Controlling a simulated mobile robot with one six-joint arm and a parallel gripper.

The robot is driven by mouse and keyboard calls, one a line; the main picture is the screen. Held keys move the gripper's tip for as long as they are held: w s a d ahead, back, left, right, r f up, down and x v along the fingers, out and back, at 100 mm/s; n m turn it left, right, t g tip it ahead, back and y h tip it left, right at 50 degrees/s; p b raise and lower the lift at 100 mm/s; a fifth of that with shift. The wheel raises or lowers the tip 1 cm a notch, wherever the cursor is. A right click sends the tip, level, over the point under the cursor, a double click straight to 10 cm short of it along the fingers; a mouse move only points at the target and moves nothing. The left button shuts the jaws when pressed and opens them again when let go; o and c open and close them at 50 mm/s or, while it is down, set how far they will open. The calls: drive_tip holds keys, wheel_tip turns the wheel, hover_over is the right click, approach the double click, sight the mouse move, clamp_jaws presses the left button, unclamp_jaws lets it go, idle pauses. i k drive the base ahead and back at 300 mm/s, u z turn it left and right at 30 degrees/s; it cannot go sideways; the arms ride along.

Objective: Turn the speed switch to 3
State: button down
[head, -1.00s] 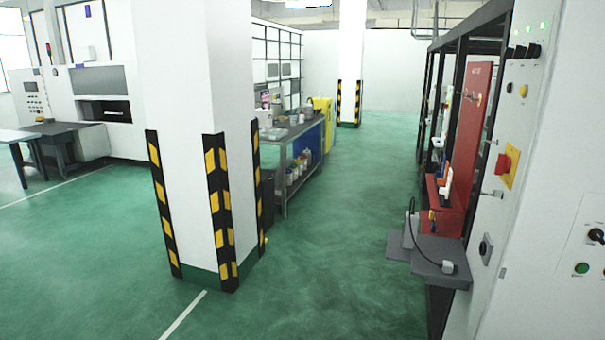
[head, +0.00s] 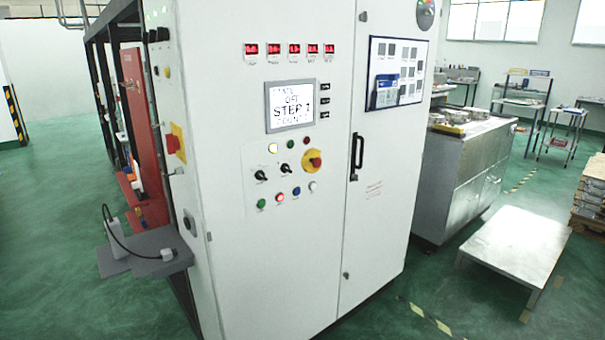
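A white control cabinet (head: 230,285) fills the middle of the head view. Its front panel has two black rotary knobs, a left one (head: 261,176) and a right one (head: 285,169). The labels around them are too small to read, so I cannot tell which is the speed switch or what number either points to. A red rotary handle on a yellow plate (head: 313,160) sits to their right. My gripper is not in view.
Several coloured buttons and a lit red one (head: 280,197) sit below the knobs. A grey shelf (head: 150,258) with a cabled device juts out at the cabinet's left side. A low metal platform (head: 515,250) stands on the right. Green floor is free at lower left.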

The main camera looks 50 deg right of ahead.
sight(285, 168)
drive_tip(key=z, duration=4.4)
drive_tip(key=i, duration=0.1)
drive_tip(key=u, duration=2.85)
drive_tip(key=k, duration=0.6)
drive_tip(key=u, duration=0.15)
drive_tip(key=i, duration=0.6)
drive_tip(key=z, duration=0.1)
